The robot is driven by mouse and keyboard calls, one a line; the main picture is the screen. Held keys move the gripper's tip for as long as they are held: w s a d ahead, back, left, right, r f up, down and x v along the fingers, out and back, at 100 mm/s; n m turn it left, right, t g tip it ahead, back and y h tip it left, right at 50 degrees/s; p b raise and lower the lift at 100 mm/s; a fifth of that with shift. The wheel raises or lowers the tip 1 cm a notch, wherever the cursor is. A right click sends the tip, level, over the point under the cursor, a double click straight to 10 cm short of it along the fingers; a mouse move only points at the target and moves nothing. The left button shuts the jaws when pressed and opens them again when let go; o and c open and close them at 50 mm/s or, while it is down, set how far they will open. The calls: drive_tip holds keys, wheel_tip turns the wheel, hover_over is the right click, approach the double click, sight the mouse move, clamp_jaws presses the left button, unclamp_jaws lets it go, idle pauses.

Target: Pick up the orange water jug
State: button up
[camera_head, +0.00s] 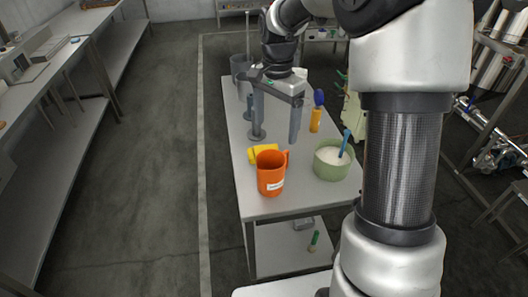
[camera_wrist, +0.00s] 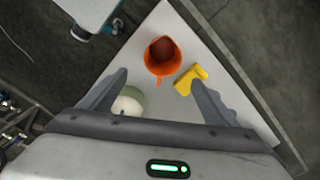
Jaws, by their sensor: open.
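The orange water jug (camera_head: 271,178) stands upright near the front edge of the narrow table, with a white label and its handle on the right. It also shows from above in the wrist view (camera_wrist: 158,68), with its open top facing up and a dark inside. My gripper (camera_head: 276,138) is open and empty. It points down above the table, behind the jug in the head view and apart from it. In the wrist view my gripper's fingers (camera_wrist: 160,79) are spread wide, and the jug lies beyond the gap between their tips.
A yellow object (camera_head: 260,153) lies close behind the jug. A green bowl (camera_head: 331,168) of white material with a blue-handled tool stands to its right. An orange bottle with a blue top (camera_head: 316,114) stands farther back. Grey vessels (camera_head: 240,68) stand at the table's far end.

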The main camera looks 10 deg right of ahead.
approach(273, 167)
drive_tip(key=s, duration=0.1)
drive_tip(key=s+f, duration=0.1)
drive_tip(key=s, duration=0.1)
drive_tip(key=shift+s+a, duration=0.1)
drive_tip(key=shift+a, duration=0.1)
drive_tip(key=shift+w+a+f, duration=0.1)
drive_tip(key=shift+w+f, duration=0.05)
drive_tip(key=shift+f, duration=1.4)
drive_tip(key=shift+w+a+f, duration=0.1)
drive_tip(key=shift+f, duration=1.45)
drive_tip(key=c, duration=1.2)
wheel_tip(273, 167, up, 9)
drive_tip(key=s+n+p, duration=0.3)
drive_tip(key=s+n, duration=0.5)
drive_tip(key=n, duration=0.3)
